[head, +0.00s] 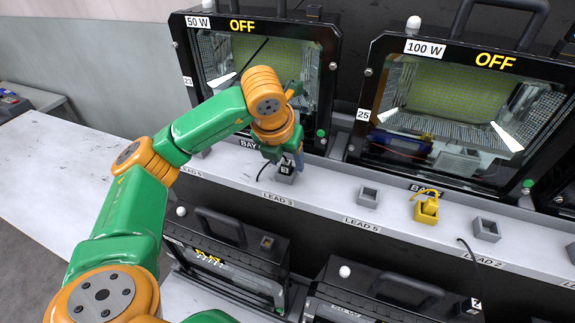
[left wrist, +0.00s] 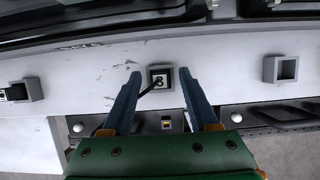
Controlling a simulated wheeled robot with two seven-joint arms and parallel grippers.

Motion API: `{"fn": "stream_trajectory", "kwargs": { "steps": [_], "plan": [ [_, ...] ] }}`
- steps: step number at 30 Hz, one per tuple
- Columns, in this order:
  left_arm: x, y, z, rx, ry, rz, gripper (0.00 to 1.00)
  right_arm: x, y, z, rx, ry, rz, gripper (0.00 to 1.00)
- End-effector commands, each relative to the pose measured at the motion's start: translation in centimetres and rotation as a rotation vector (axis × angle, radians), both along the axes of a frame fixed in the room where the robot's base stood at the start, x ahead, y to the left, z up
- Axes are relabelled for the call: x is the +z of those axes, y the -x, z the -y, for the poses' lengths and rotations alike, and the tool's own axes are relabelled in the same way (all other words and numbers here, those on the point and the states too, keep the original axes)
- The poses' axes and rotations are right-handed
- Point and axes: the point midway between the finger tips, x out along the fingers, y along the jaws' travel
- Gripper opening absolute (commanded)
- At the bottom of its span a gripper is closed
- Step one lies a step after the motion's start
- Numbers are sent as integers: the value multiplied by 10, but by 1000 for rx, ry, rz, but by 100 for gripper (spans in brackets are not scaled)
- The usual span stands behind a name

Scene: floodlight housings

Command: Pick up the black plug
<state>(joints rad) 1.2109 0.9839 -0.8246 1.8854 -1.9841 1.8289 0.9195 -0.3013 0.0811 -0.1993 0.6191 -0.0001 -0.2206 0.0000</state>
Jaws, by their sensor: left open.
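A black plug (head: 285,169) with a white numbered label sits in a grey holder on the white ledge, above the LEAD 3 marking. It also shows in the left wrist view (left wrist: 160,79), with a dark cable leaving it to the lower left. My left gripper (head: 284,158) is open above this plug and partly covers it in the head view. In the left wrist view its two blue fingers (left wrist: 161,76) stand on either side of the plug and its holder, with gaps visible. My right gripper is not in view.
An empty grey holder (head: 368,196) stands right of the plug, then a yellow plug (head: 427,208) and another grey holder (head: 487,229). Floodlight housings marked 50 W (head: 262,60) and 100 W (head: 455,110) stand behind the ledge. More black housings (head: 225,250) sit below in front.

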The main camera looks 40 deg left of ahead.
Motion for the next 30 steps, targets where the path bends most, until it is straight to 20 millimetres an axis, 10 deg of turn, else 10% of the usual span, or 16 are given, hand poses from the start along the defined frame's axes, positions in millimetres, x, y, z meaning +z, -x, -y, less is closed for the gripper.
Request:
{"fn": "stream_trajectory", "kwargs": {
  "steps": [8, 22, 30],
  "plan": [
    [0, 0, 0, 0, 0, 0, 1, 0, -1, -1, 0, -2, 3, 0],
    [10, -1, 1, -1, 2, 4, 0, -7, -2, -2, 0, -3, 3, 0],
    [85, 36, -2, 3, -3, 9, 0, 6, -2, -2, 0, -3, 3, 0]
  ]
}}
